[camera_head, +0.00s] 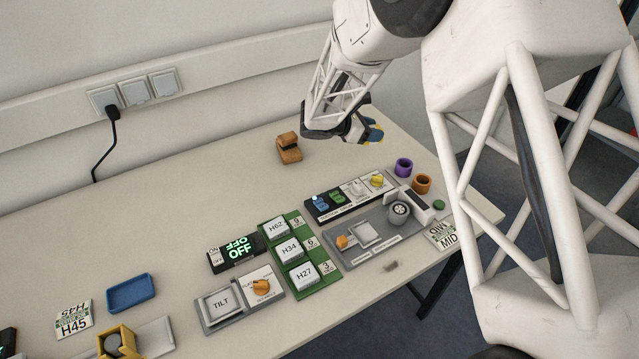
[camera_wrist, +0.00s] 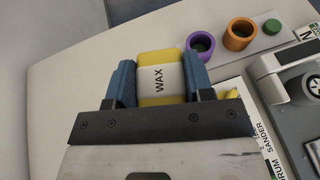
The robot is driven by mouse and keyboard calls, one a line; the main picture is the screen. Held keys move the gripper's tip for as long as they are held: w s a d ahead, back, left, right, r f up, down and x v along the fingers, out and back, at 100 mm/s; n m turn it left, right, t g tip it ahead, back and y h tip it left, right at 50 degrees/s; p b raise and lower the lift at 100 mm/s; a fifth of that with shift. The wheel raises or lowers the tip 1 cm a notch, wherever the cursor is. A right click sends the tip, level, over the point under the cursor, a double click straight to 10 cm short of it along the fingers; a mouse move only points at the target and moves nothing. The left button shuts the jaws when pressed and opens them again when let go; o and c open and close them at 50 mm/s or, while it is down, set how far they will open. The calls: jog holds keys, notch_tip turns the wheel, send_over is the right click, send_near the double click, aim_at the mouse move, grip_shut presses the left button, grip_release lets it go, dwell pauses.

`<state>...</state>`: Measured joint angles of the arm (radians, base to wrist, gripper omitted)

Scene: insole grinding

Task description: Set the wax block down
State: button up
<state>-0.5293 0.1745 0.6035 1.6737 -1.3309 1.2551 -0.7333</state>
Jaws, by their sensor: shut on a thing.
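The wax block (camera_wrist: 158,77) is yellow with a white band marked WAX. In the wrist view it sits between the two blue fingers of my gripper (camera_wrist: 160,85), which is shut on it. In the head view my gripper (camera_head: 367,130) is over the right back part of the table, left of the purple and orange cups. Only a little yellow of the wax block (camera_head: 375,134) shows there. I cannot tell whether the block touches the table.
A purple cup (camera_head: 403,167) and an orange cup (camera_head: 422,184) stand near the sander (camera_head: 399,212). A green round piece (camera_head: 439,206) is beside them. A brown wooden block (camera_head: 289,148) stands at the back. The table (camera_head: 215,190) is clear left of that block.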

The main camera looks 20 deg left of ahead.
jog(key=s+a+n+t+y, duration=0.1)
jog(key=s+a, duration=0.1)
jog(key=s, duration=1.1)
jog(key=s+a+n+t+y, duration=0.1)
jog(key=s+a+n, duration=0.15)
jog(key=s, duration=1.15)
jog(key=shift+m, duration=0.45)
jog(key=shift+w+a+f, duration=0.15)
jog(key=shift+w+f, duration=0.05)
jog(key=shift+f, duration=1.1)
jog(key=shift+w+a+f, duration=0.1)
jog(key=shift+w+f, duration=0.05)
jog(key=shift+f, duration=1.15)
jog(key=w+a, duration=0.2)
jog(key=w, duration=0.2)
jog(key=w+a+f, duration=0.1)
jog(key=w+a, duration=0.2)
jog(key=w, duration=0.2)
jog(key=w+a, duration=0.3)
jog(key=w, duration=0.1)
jog(key=shift+w+a+f, duration=0.1)
jog(key=shift+w+f, duration=0.15)
jog(key=shift+w, duration=0.15)
jog(key=shift+f, duration=1.75)
jog(key=shift+f, duration=0.1)
